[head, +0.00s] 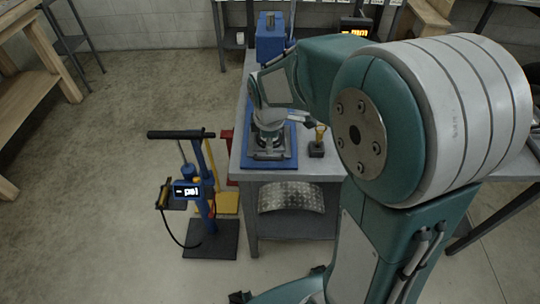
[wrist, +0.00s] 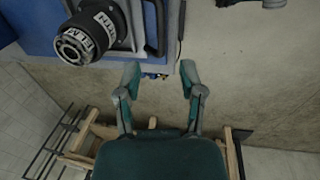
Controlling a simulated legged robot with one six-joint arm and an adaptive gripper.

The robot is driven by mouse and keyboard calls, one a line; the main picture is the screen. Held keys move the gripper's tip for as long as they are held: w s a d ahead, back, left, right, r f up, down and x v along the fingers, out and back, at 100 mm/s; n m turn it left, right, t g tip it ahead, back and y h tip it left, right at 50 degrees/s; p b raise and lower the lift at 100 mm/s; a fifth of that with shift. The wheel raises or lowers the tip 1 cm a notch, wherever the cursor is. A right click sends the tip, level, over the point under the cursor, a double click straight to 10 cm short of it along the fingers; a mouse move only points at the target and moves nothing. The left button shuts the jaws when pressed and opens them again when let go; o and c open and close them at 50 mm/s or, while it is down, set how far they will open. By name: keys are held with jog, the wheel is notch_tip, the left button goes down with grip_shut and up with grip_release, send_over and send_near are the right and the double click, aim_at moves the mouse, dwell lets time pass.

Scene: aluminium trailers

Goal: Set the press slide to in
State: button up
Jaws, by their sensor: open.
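The press stands on the grey bench, with a blue head (head: 271,40) and a blue base (head: 283,161). A grey frame-like part (head: 267,154) on the base looks like the slide; I cannot tell its position for sure. In the wrist view, a grey frame with a handle (wrist: 149,25) sits beside a dark round lettered part (wrist: 88,38) on the blue base. My gripper (wrist: 160,70) is open, with nothing between its fingers, and appears just off the base's edge. In the head view my arm reaches over the press and hides its middle.
A small brass-topped item on a dark block (head: 317,142) stands on the bench (head: 331,167) right of the press. A blue floor pump-like stand with a "psi" display (head: 186,191) stands left of the bench. Wooden benches (head: 38,85) are at far left. Floor between is clear.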

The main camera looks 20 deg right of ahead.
aim_at(269, 158)
jog(key=f, duration=0.2)
jog(key=w+f, duration=0.1)
jog(key=f, duration=0.4)
jog(key=shift+w+d+f, duration=0.15)
jog(key=shift+w+f, duration=0.05)
jog(key=shift+f, duration=0.2)
grip_shut()
